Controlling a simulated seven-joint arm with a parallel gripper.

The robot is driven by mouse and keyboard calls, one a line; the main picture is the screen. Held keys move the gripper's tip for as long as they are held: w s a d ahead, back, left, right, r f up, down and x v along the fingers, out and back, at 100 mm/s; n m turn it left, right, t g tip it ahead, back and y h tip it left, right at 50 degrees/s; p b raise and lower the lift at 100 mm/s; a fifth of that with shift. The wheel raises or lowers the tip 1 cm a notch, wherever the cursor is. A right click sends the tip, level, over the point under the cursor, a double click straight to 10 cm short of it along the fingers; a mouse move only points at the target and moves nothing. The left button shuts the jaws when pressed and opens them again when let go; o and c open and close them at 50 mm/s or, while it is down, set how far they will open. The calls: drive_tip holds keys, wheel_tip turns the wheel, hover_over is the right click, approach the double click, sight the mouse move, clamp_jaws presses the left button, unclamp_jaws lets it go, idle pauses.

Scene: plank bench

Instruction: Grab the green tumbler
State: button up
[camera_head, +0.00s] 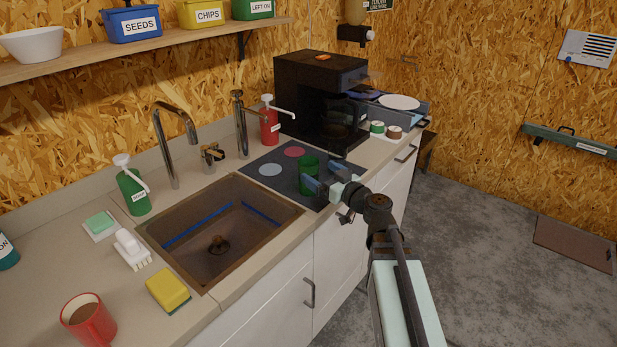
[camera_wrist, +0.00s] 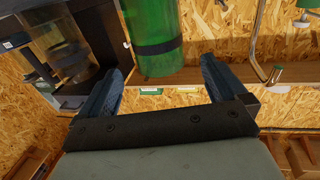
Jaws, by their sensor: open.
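The green tumbler (camera_head: 307,164) stands upright on the dark mat (camera_head: 262,154) to the right of the sink. My gripper (camera_head: 326,177) is open just right of the tumbler, and one blue finger overlaps its lower right edge in the head view. In the wrist view, the tumbler (camera_wrist: 150,22) is a green cylinder with a dark band, lined up with the gap between the open fingers of my gripper (camera_wrist: 162,66). It sits nearer the left finger there. Nothing is held. I cannot tell whether a finger touches it.
A black coffee machine (camera_head: 306,92) stands behind the tumbler. A red pump bottle (camera_head: 269,126) and tap (camera_head: 241,125) are behind the mat. The sink (camera_head: 190,255) lies left, with a yellow sponge (camera_head: 168,291) and red mug (camera_head: 88,324) in front. The counter's front edge is close to my gripper.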

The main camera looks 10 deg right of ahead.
sight(309, 165)
drive_tip(key=shift+x, duration=3.2)
drive_tip(key=shift+c, duration=0.4)
drive_tip(key=shift+d, duration=0.1)
drive_tip(key=c, duration=1)
